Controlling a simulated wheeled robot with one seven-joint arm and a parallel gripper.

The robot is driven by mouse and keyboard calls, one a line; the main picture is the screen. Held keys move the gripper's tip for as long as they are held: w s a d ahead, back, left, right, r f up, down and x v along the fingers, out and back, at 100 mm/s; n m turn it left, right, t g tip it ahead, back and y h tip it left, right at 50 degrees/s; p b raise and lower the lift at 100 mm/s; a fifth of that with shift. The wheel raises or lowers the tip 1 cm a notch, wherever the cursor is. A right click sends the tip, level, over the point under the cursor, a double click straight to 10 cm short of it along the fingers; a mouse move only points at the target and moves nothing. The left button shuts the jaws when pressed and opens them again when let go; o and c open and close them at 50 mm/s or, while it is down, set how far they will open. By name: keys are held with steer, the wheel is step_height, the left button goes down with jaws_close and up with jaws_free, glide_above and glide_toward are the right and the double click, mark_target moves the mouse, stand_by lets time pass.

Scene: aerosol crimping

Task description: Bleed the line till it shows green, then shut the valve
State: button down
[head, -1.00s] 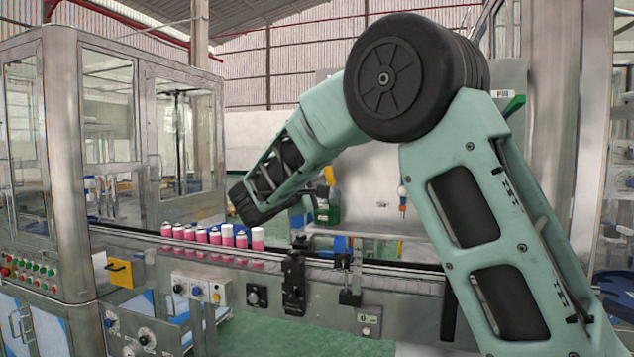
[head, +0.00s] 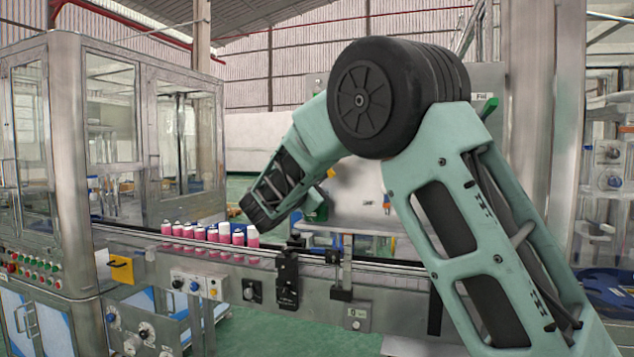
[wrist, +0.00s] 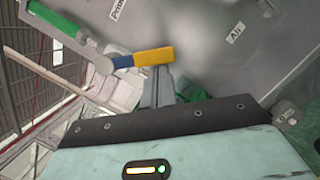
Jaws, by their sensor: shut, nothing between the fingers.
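My gripper (wrist: 161,88) shows in the wrist view as narrow grey fingers, shut and empty. Its tips are right by a valve handle (wrist: 152,57) with a yellow end and a blue part. I cannot tell whether they touch it. The handle joins a grey fitting beside a green cylinder (wrist: 54,20) on a grey panel (wrist: 200,60). In the head view my forearm hides the gripper. A small yellow part (head: 331,172) and a green part (head: 318,209) show behind it. I see no readable line indicator on the panel.
The panel carries an "Air" label (wrist: 236,33) and a partly cut-off label (wrist: 118,9). A conveyor (head: 320,277) with pink cans (head: 238,238) crosses in front of the panel. A glazed machine (head: 110,160) stands at left. Green floor shows below the conveyor.

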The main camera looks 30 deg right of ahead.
steer(key=s+r+n+t, duration=0.1)
steer(key=n, duration=0.2)
steer(key=s+d+r+n+t, duration=0.1)
steer(key=n, duration=0.2)
steer(key=s+d+r+n, duration=0.1)
steer(key=n, duration=0.2)
steer(key=shift+d+r+n+t+y+p, duration=0.2)
steer(key=shift+r+n+t+y+p, duration=0.1)
steer(key=shift+t+y+p, duration=0.1)
steer(key=shift+r, duration=0.15)
